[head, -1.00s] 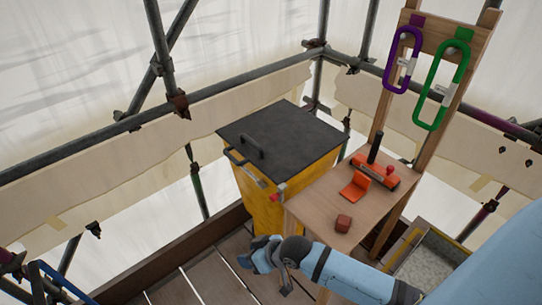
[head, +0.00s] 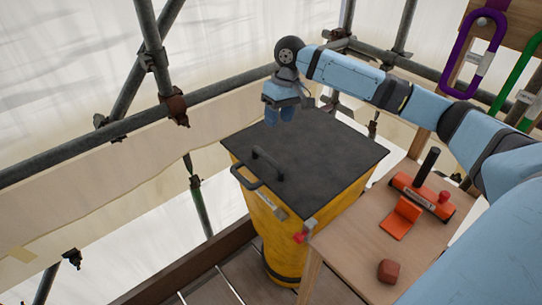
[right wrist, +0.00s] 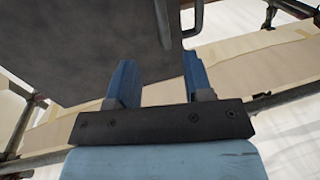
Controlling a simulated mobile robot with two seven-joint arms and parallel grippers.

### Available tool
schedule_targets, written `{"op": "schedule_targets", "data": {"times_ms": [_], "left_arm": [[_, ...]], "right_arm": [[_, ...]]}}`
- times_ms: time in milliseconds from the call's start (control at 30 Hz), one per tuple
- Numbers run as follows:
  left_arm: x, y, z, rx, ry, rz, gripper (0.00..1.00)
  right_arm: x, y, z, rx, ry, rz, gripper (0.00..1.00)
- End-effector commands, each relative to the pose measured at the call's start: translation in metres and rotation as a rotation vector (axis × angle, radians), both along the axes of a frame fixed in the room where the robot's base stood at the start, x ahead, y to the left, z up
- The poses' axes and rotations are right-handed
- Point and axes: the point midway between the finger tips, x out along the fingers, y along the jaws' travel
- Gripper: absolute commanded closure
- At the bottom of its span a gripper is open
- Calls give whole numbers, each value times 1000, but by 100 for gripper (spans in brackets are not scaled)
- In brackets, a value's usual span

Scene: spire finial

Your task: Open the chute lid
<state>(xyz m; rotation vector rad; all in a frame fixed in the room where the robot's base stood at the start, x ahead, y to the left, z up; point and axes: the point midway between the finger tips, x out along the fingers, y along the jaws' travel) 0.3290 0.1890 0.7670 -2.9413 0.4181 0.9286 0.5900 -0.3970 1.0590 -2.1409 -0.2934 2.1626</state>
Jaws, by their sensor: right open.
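The chute is a yellow bin (head: 265,215) with a flat dark grey lid (head: 325,165) lying shut on its top. A black bar handle (head: 267,162) stands on the lid near its left edge, and another dark handle (head: 245,180) sticks out at the front left edge. My right gripper (head: 280,116) is open and empty above the lid's back left part, with fingers pointing down. In the right wrist view, my right gripper's blue fingers (right wrist: 160,78) are apart with nothing between them. The lid (right wrist: 85,40) fills the upper left there. My left gripper is not in view.
A wooden table (head: 345,250) stands right of the chute, bearing an orange tool (head: 422,195), an orange angled piece (head: 400,218) and a reddish block (head: 388,271). Scaffold tubes (head: 85,145) run behind. Purple (head: 470,60) and green (head: 515,75) carabiners hang at upper right.

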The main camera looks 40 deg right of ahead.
Motion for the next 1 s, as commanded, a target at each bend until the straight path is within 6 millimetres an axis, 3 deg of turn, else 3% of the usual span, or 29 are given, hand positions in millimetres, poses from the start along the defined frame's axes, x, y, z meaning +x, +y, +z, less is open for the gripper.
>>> {"op": "schedule_targets", "data": {"times_ms": [400,600,800,1000], "left_arm": [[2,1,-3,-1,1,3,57],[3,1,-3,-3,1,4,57],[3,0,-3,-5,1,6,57],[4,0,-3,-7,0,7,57]], "right_arm": [[-2,17,-82,1,2,2,54],[-2,23,-114,0,-1,2,54],[-2,26,-127,1,-1,2,54],[-2,26,-129,1,-2,2,54]]}}
